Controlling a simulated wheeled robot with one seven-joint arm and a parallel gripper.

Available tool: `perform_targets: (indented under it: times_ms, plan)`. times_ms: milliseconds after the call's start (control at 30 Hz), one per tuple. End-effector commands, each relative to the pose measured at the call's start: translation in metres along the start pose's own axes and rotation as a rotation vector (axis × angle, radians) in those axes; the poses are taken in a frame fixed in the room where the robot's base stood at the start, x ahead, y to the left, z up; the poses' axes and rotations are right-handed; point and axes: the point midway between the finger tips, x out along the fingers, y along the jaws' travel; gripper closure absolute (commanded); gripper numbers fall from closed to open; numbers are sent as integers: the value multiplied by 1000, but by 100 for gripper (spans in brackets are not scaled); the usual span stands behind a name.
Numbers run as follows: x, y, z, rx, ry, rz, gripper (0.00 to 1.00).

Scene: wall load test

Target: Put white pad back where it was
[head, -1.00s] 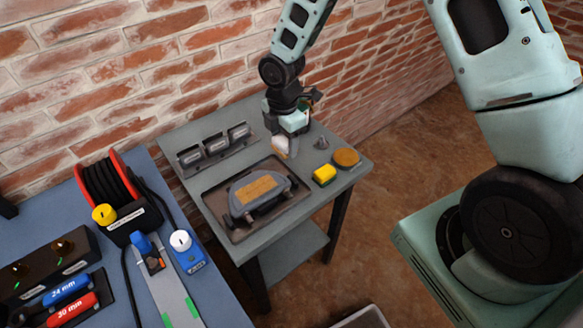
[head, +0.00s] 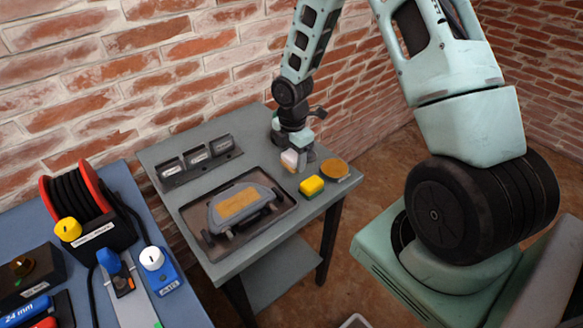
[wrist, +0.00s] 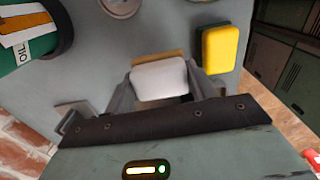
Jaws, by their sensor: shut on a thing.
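The white pad (wrist: 158,80) is between the two fingers of my gripper (wrist: 158,92) in the wrist view, with a tan strip along its far edge. My gripper is shut on it. In the head view, the white pad (head: 289,160) shows at the lower end of my gripper (head: 296,164), over the right back part of the grey table (head: 190,132). I cannot tell whether the pad touches the tabletop. A yellow sponge with a dark side (head: 311,186) lies just in front and to the right; it also shows in the wrist view (wrist: 220,48).
A tray (head: 213,253) holds a grey tool with a tan top (head: 240,205). A rack of grey holders (head: 198,155) stands near the wall. A green oil container (wrist: 25,45) shows in the wrist view.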

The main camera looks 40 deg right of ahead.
Motion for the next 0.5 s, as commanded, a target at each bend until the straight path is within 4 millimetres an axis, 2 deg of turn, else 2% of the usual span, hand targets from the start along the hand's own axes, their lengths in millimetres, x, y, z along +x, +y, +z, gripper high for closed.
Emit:
perform_targets:
  times_ms: [300,500]
  plan:
    - [36,0,-1,-1,0,-2,63]
    - [39,0,0,1,-1,1,63]
